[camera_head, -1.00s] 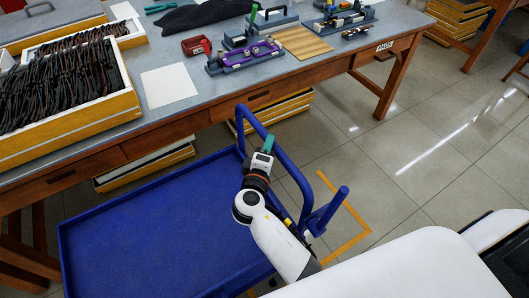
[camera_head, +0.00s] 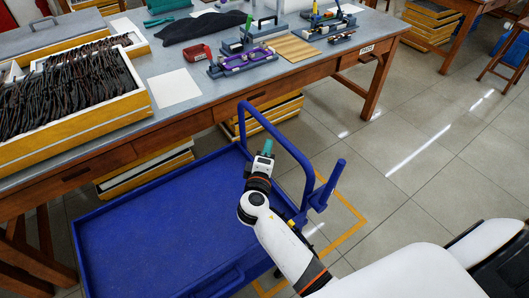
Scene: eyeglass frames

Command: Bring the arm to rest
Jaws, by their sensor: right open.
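My right arm reaches in from the lower right over the blue cart (camera_head: 150,235). My right gripper (camera_head: 266,148) points up the picture, toward the table, near the cart's blue handle. It is small in view and holds nothing that I can see. It is open and apart from the things on the table. My left gripper is not in view.
The workbench (camera_head: 205,118) holds a crate of dark eyeglass frames (camera_head: 70,95), a white sheet (camera_head: 174,88), a red bin (camera_head: 197,53), a purple fixture (camera_head: 247,58) and a wooden board (camera_head: 297,48). The cart's blue handle (camera_head: 283,143) rises close beside my right gripper.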

